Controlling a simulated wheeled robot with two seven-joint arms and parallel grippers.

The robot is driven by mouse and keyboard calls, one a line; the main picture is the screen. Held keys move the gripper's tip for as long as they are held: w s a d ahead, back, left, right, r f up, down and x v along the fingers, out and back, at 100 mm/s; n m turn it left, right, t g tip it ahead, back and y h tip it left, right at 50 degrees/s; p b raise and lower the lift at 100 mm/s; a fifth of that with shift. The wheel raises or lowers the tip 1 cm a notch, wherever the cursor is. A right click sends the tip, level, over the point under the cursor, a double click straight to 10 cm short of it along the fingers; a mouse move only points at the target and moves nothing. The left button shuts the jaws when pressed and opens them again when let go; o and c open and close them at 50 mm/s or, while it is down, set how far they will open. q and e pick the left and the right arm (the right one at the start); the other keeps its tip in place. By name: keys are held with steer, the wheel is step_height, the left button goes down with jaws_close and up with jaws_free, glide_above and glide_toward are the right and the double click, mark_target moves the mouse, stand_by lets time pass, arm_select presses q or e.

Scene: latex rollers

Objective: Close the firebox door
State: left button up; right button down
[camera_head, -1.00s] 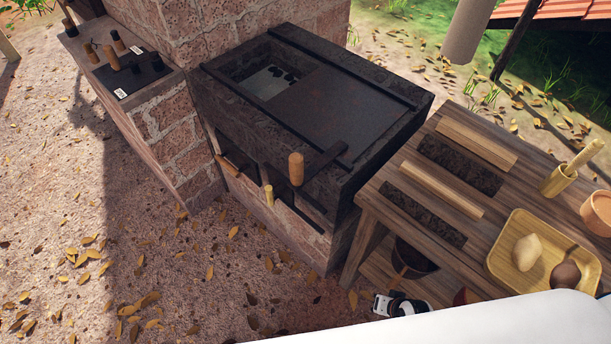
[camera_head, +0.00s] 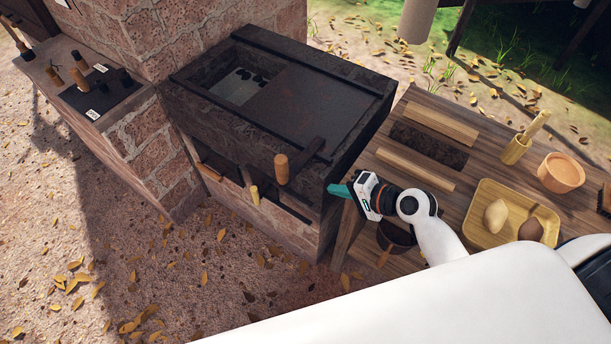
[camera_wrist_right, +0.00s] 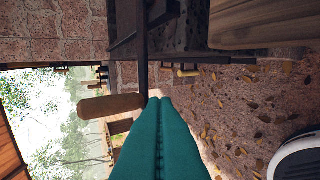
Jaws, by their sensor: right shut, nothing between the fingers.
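The brick stove (camera_head: 270,220) has a dark metal top and dark firebox openings (camera_head: 290,206) in its front. A pale yellow handle (camera_head: 254,195) sticks out by these openings; it also shows in the right wrist view (camera_wrist_right: 187,73). I cannot clearly make out the door panel or its angle. A larger wooden handle (camera_head: 281,168) on a dark bar stands above; it shows in the right wrist view (camera_wrist_right: 108,105), left of my fingertips. My right gripper (camera_head: 338,190), with teal fingers, is shut and empty, right of both handles and apart from the yellow one. My left gripper is out of view.
A wooden table (camera_head: 450,195) stands right of the stove, with a yellow tray (camera_head: 474,228), a terracotta pot (camera_head: 561,172) and wooden strips. A dark bucket (camera_head: 396,236) sits below it. Open leaf-strewn ground (camera_head: 150,260) lies in front of the stove.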

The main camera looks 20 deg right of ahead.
mark_target(295, 176)
steer(key=r+p+x, duration=0.1)
steer(key=x, duration=0.8)
steer(key=shift+w+a+r, duration=0.15)
steer(key=shift+w+a, duration=0.35)
steer(key=shift+w, duration=0.2)
